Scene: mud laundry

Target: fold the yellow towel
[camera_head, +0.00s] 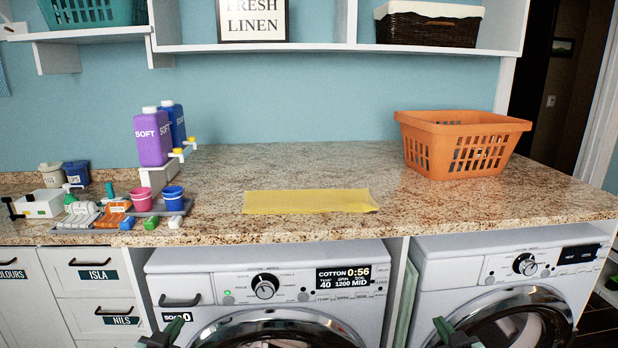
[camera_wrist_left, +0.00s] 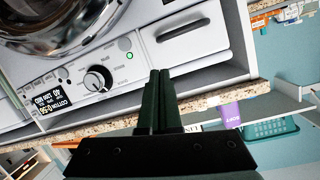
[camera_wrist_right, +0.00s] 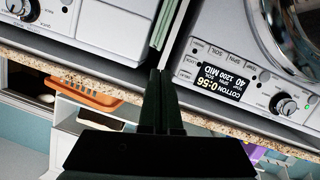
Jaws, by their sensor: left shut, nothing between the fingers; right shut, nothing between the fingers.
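The yellow towel (camera_head: 310,201) lies flat on the granite counter as a wide, narrow strip, with its right end slightly uneven. I cannot tell how many layers it has. My left gripper (camera_head: 172,330) is low in front of the left washer, well below the counter; in the left wrist view its fingers (camera_wrist_left: 157,75) are together and empty. My right gripper (camera_head: 445,330) is low in front of the right washer; in the right wrist view its fingers (camera_wrist_right: 160,75) are together and empty. Neither gripper touches the towel.
An orange basket (camera_head: 460,142) stands on the counter at the right. Purple (camera_head: 152,137) and blue bottles, cups and small items crowd the left. The counter (camera_head: 330,165) around the towel is clear. Two washers (camera_head: 265,290) sit under the counter's front edge; a shelf (camera_head: 330,48) hangs above.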

